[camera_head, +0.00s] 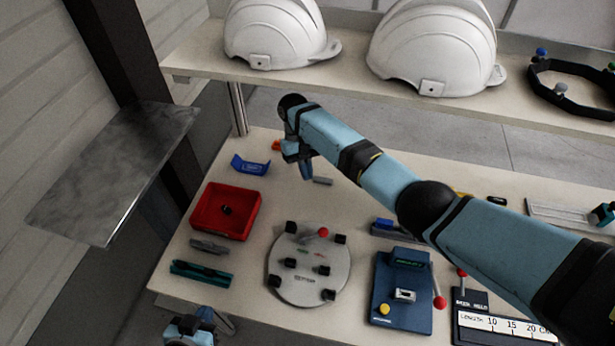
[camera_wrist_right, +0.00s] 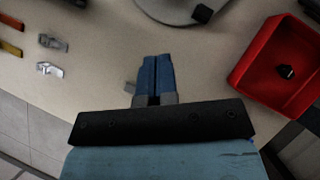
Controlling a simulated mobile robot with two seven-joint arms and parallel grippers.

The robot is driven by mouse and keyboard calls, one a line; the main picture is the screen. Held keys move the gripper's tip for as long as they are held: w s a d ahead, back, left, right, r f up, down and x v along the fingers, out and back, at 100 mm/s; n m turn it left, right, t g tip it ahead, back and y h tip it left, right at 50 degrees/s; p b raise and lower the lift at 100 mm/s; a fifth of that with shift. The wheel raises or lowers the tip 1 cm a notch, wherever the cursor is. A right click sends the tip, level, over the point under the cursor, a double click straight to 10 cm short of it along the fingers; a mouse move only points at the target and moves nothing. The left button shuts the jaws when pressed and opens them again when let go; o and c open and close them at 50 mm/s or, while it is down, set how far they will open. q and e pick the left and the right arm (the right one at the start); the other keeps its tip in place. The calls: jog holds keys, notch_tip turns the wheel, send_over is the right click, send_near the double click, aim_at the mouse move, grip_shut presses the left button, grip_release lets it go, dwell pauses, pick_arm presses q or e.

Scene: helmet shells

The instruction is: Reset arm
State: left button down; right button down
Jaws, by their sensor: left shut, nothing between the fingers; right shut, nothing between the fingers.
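My right arm reaches in from the right across the table in the head view.
The table holds a red tray (camera_head: 203,221) with a small black part, a round grey plate (camera_head: 281,278) with black blocks, a blue fixture (camera_head: 388,315) and a blue holder (camera_head: 250,165). White helmet shells (camera_head: 271,27) (camera_head: 431,45) stand on the shelf behind. A metal ledge (camera_head: 108,172) is at left.

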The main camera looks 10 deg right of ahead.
jog(key=shift+f, duration=0.1)
dwell(0.3)
